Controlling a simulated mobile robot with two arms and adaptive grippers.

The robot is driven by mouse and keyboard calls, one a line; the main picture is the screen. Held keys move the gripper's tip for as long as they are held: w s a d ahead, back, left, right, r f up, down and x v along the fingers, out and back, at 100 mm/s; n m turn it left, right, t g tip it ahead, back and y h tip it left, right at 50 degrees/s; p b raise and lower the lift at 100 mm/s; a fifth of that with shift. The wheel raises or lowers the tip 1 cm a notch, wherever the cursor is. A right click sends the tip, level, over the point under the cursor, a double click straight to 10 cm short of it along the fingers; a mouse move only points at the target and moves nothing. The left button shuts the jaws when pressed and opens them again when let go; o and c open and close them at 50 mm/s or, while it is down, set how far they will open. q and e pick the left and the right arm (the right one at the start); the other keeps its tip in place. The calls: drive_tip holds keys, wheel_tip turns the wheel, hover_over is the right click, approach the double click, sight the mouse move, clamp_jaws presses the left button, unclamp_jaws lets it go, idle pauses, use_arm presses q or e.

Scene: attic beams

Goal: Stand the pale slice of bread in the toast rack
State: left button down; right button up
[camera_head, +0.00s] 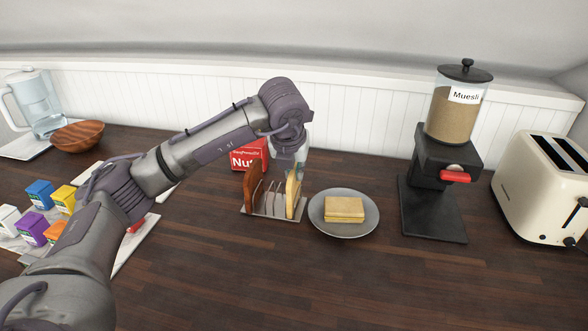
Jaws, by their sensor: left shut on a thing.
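The toast rack (273,212) stands on the dark wooden counter in the middle of the view. A brown slice of bread (250,188) stands upright at its left end. The pale slice of bread (294,194) is upright at the rack's right end, under my left gripper (291,168). My left gripper points down from above and is shut on the pale slice's top; my wrist partly hides its fingers. I cannot tell whether the slice rests on the rack's base. The wire dividers between the two slices show empty gaps. My right gripper is not in view.
Right of the rack is a grey plate (343,231) with a pale yellow stack (345,209). A muesli dispenser (455,115) and cream toaster (541,185) stand further right. A red box (242,156) is behind the rack. Small coloured boxes (41,193) and a wooden bowl (77,136) are left.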

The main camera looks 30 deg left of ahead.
use_arm(q)
drive_tip(key=shift+f, duration=0.1)
drive_tip(key=c, duration=1.1)
unclamp_jaws()
drive_tip(key=v, duration=1.2)
